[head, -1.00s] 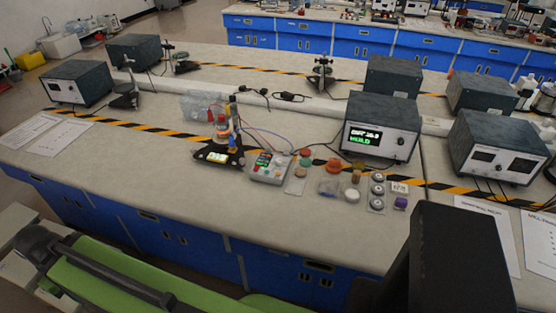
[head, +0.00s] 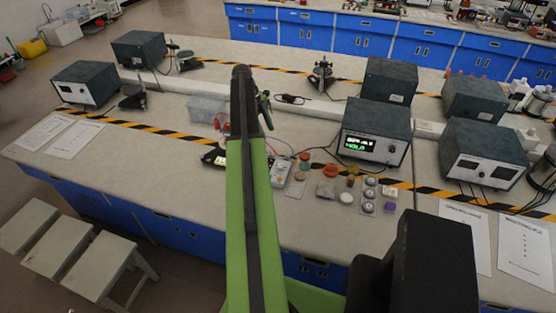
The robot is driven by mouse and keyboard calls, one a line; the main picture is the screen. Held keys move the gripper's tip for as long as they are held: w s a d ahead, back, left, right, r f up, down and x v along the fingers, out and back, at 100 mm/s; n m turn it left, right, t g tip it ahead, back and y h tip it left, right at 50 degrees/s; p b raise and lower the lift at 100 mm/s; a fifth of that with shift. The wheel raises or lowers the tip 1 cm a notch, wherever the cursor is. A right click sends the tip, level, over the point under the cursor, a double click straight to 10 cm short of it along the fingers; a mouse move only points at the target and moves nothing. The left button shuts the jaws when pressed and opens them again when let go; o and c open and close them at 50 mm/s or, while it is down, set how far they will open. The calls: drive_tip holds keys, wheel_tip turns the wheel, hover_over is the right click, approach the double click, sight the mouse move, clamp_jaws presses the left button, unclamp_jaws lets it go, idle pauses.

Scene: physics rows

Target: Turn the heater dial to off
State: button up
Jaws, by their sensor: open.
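A dark box (head: 375,131) with a lit green display stands on the bench right of centre, with a small knob (head: 392,148) on its front. A low black unit (head: 212,157) with a lit display sits left of centre, mostly hidden behind my green arm. A small grey control box (head: 280,172) is just right of my arm. No label shows which one is the heater, and no dial setting can be read. My arm rises across the middle of the view. My gripper (head: 266,112) shows only partly beside its far end, above the bench, open and apart from the boxes.
Several small parts, among them an orange cap (head: 330,170) and a white cap (head: 346,198), lie between the control box and the display box. More dark instruments (head: 483,157) stand right and far left. Stools (head: 70,245) stand at front left.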

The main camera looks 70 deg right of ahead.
sight(281, 165)
drive_tip(key=b+x, duration=1.6)
drive_tip(key=x, duration=0.1)
drive_tip(key=shift+w+a+f, duration=0.1)
drive_tip(key=shift+w+f, duration=0.05)
drive_tip(key=shift+s+f, duration=0.15)
drive_tip(key=shift+s, duration=0.05)
